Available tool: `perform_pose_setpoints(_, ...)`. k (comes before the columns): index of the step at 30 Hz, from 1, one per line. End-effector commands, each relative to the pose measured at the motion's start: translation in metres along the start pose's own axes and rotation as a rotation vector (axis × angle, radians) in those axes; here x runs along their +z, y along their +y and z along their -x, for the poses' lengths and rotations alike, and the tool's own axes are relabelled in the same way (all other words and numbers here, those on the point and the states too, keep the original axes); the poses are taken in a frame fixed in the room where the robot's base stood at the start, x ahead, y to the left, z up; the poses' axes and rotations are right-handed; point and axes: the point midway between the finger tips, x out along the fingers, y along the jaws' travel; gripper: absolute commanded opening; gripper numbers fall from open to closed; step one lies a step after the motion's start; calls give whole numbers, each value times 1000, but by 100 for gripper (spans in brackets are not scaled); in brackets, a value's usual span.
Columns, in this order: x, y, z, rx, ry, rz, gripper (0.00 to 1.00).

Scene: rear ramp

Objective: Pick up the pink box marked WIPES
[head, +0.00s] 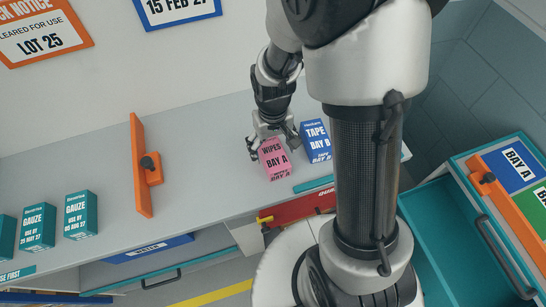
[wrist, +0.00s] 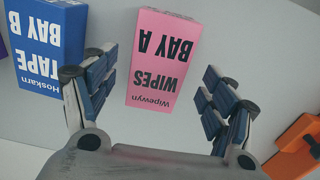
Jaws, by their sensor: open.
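The pink box marked WIPES, BAY A (head: 275,160) stands on the grey counter in the head view, near its front edge. It also shows in the wrist view (wrist: 163,55), where its printing is upside down. My gripper (head: 272,134) is at the back of the box in the head view. In the wrist view the open fingers (wrist: 155,92) are spread to the left and right of the near end of the box. Gaps show between the box and both fingers, and nothing is held.
A blue TAPE box (head: 315,141) stands close to the right of the pink box; in the wrist view it (wrist: 45,45) is near the left finger. An orange divider (head: 140,170) stands to the left. Several teal GAUZE boxes (head: 80,215) are farther left. The counter between divider and pink box is clear.

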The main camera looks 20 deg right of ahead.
Motion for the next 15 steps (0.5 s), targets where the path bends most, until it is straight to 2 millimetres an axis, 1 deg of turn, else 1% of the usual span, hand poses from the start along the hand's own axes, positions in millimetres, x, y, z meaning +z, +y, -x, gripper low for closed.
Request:
perform_pose_setpoints(4, 1, 0, -11, 0, -2, 0, 78)
perform_pose_setpoints(9, 3, 2, -38, 0, -4, 0, 78)
perform_pose_setpoints(12, 3, 2, -50, 0, -3, 0, 78)
perform_pose_setpoints(15, 2, 2, -53, 0, -1, 0, 78)
